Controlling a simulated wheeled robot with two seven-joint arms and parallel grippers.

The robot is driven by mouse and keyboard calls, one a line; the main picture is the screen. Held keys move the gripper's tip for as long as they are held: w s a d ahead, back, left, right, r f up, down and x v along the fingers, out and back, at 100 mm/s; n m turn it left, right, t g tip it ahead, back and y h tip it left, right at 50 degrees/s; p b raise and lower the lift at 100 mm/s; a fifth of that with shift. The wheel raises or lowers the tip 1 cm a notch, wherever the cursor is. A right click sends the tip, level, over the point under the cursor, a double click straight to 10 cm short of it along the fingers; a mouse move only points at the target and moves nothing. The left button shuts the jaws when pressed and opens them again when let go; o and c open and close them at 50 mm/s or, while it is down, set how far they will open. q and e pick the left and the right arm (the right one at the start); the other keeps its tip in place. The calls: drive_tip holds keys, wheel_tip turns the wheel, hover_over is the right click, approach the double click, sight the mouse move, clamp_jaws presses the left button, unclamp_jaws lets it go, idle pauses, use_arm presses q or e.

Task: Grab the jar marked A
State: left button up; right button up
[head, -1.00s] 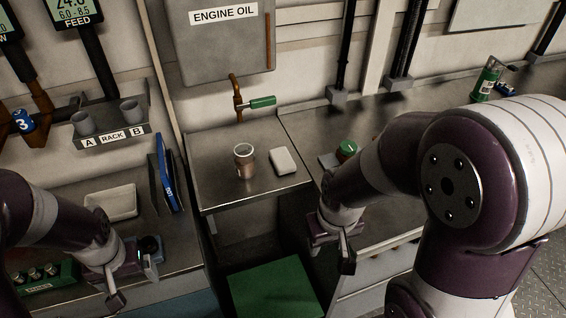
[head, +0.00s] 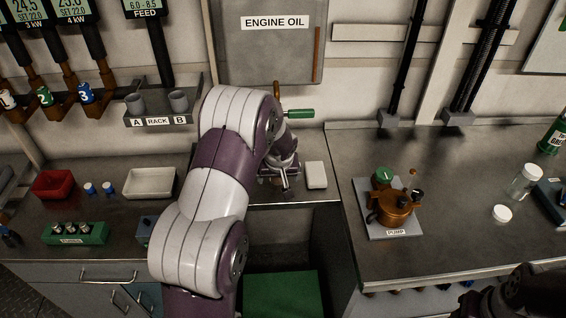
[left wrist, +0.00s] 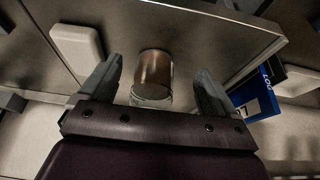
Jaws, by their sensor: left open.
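A glass jar with brown contents (left wrist: 154,70) shows in the left wrist view, between the two fingers of my left gripper (left wrist: 156,78). There is a visible gap on each side of it. I see no letter on the jar. In the head view my left gripper (head: 284,180) is over the small bench below the engine oil panel, and the arm and gripper largely hide the jar. The letters A and B show on a wall rack (head: 158,122) holding two grey cups. A dark part of my right arm shows at the bottom right corner; its fingers are unclear.
A white block (head: 316,175) lies close beside the left gripper. A blue log binder (left wrist: 258,98) stands on the other side in the wrist view. A green-handled tap (head: 299,113) is just behind. A pump (head: 395,208) and a clear jar (head: 525,181) stand on the right bench.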

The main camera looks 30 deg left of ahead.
use_arm(q)
drive_tip(key=w, duration=0.1)
drive_tip(key=w+a+p, duration=0.1)
drive_tip(key=w, duration=0.1)
drive_tip(key=w+a+p, duration=0.1)
drive_tip(key=shift+w+a+r, duration=0.25)
drive_tip(key=shift+w, duration=0.1)
drive_tip(key=shift+w+a+f+p, duration=0.4)
drive_tip(key=shift+w+a+f, duration=0.1)
drive_tip(key=shift+w+f, duration=0.15)
drive_tip(key=shift+f, duration=0.2)
drive_tip(key=shift+d, duration=0.1)
drive_tip(key=shift+r, duration=0.1)
drive_tip(key=c, duration=0.3)
drive_tip(key=shift+s, duration=0.1)
drive_tip(key=c, duration=0.9)
drive_tip(key=shift+c, duration=0.4)
